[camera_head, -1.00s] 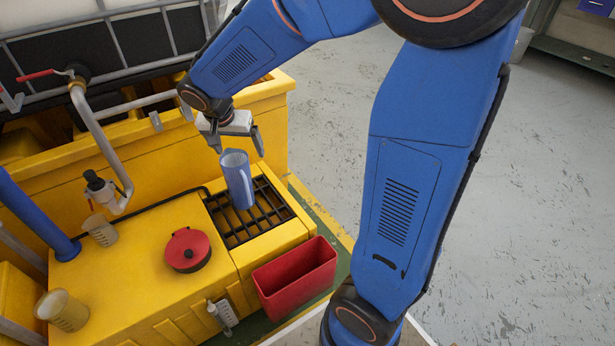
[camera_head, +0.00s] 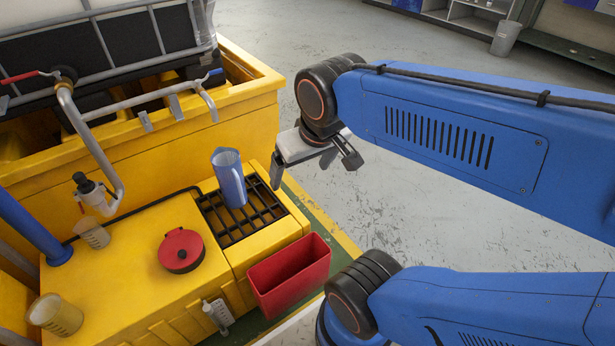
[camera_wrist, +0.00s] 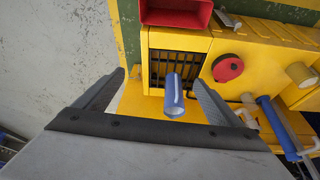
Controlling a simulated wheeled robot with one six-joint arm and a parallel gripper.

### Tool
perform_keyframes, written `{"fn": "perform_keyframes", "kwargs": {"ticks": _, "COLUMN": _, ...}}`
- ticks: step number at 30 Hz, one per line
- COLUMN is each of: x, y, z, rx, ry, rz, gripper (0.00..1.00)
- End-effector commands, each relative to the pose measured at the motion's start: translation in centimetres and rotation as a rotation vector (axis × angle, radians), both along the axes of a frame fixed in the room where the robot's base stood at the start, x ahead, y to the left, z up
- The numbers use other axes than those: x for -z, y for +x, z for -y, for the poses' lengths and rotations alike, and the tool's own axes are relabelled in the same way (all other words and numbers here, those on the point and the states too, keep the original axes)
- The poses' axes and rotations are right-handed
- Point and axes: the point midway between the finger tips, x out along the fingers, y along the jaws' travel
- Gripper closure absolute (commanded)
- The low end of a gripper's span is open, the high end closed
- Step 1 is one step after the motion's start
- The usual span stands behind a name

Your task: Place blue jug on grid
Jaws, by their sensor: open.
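The blue jug (camera_head: 229,180) stands upright on the black grid (camera_head: 240,228) set in the yellow bench, towards the grid's back left part. The jug also shows in the wrist view (camera_wrist: 174,95), with the grid (camera_wrist: 166,68) around its base. My gripper (camera_head: 314,172) is open and empty, to the right of the jug and clear of it in the head view. In the wrist view my gripper's fingers (camera_wrist: 160,85) are spread wide, with the jug seen between them but further off.
A red open bin (camera_head: 289,275) is at the bench's front right. A bent pipe with a valve (camera_head: 97,150) rises at left.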

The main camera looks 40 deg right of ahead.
Motion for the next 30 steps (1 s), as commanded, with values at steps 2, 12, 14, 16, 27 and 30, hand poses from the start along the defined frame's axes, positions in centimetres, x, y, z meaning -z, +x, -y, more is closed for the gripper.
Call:
{"fn": "perform_keyframes", "kwargs": {"ticks": 2, "x": 0.1, "y": -1.2, "z": 0.0, "rx": -0.031, "ry": -0.003, "rz": 0.013, "gripper": 0.11}}
{"fn": "perform_keyframes", "kwargs": {"ticks": 12, "x": 0.3, "y": -2.5, "z": -0.2, "rx": -0.081, "ry": -0.008, "rz": 0.024, "gripper": 0.11}}
{"fn": "perform_keyframes", "kwargs": {"ticks": 14, "x": 0.3, "y": -2.5, "z": -0.2, "rx": -0.080, "ry": -0.008, "rz": 0.024, "gripper": 0.11}}
{"fn": "perform_keyframes", "kwargs": {"ticks": 16, "x": 0.3, "y": -2.5, "z": -0.2, "rx": -0.080, "ry": -0.008, "rz": 0.024, "gripper": 0.11}}
{"fn": "perform_keyframes", "kwargs": {"ticks": 27, "x": 0.3, "y": -2.5, "z": -0.2, "rx": -0.079, "ry": -0.007, "rz": 0.024, "gripper": 0.11}}
{"fn": "perform_keyframes", "kwargs": {"ticks": 30, "x": 0.3, "y": -2.5, "z": -0.2, "rx": -0.079, "ry": -0.007, "rz": 0.024, "gripper": 0.11}}
